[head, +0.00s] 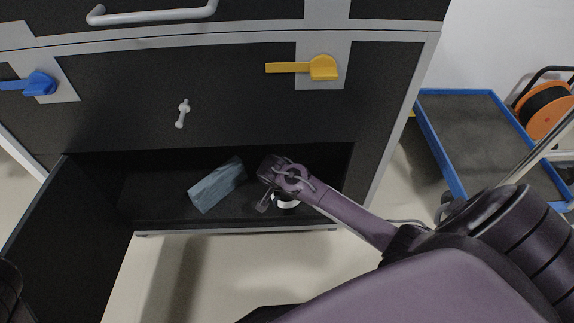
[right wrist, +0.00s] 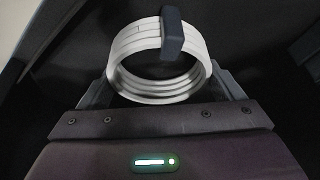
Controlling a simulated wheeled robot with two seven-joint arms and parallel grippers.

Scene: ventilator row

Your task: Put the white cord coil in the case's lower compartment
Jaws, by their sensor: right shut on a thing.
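The white cord coil (right wrist: 150,87) is a ring of several turns with a dark band, and my right gripper (right wrist: 163,85) is shut on it. In the head view the coil (head: 287,204) shows only partly, below my right gripper (head: 273,198). Both are inside the open lower compartment (head: 155,205) of the dark case, right of its middle, near the front edge. I cannot tell whether the coil touches the compartment floor. My left gripper is not in view.
A grey-blue block (head: 217,185) lies in the compartment, left of my right gripper. The compartment's door (head: 65,235) hangs open at the left. A blue latch (head: 38,84) and a yellow latch (head: 322,68) sit above. A blue-rimmed cart (head: 490,140) stands at the right.

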